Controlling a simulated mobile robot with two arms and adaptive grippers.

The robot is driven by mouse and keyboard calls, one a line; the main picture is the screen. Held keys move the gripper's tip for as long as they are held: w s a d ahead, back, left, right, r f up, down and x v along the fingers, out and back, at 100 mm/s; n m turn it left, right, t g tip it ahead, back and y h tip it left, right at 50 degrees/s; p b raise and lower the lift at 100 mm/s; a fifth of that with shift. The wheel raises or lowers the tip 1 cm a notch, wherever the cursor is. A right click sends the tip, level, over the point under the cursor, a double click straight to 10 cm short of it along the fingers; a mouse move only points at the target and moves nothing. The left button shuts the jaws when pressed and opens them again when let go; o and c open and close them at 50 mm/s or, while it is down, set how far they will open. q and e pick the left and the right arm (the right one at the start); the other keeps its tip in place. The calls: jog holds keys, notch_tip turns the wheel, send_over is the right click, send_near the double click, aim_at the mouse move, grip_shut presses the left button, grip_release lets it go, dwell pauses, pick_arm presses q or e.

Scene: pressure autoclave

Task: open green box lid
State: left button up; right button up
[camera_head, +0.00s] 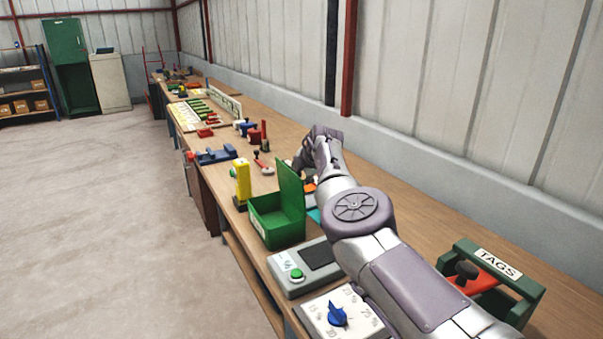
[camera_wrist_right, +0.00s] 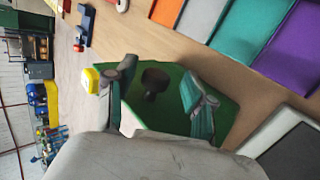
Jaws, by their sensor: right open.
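The green box (camera_head: 270,228) stands on the bench with its lid (camera_head: 291,195) raised about upright along its right side. In the right wrist view the lid's green face (camera_wrist_right: 222,112) fills the middle, with a dark round knob (camera_wrist_right: 155,82) on it. My right gripper (camera_wrist_right: 157,93) is open, its fingers on either side of the knob in that view, and I cannot tell whether they touch it. In the head view my right gripper (camera_head: 303,158) is beyond the lid and partly hidden. My left gripper is not in view.
A yellow post (camera_head: 242,182) stands just beyond the box. A grey device with a green button (camera_head: 296,273) and a dial panel (camera_head: 340,315) lie nearer. A green TAGS rack (camera_head: 505,272) is at right. Coloured panels (camera_wrist_right: 245,35) lie near the lid.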

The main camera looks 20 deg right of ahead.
jog(key=shift+r, duration=0.1)
jog(key=v, duration=1.1)
jog(key=shift+s+r, duration=0.15)
jog(key=shift+s, duration=0.2)
jog(key=shift+a, duration=0.1)
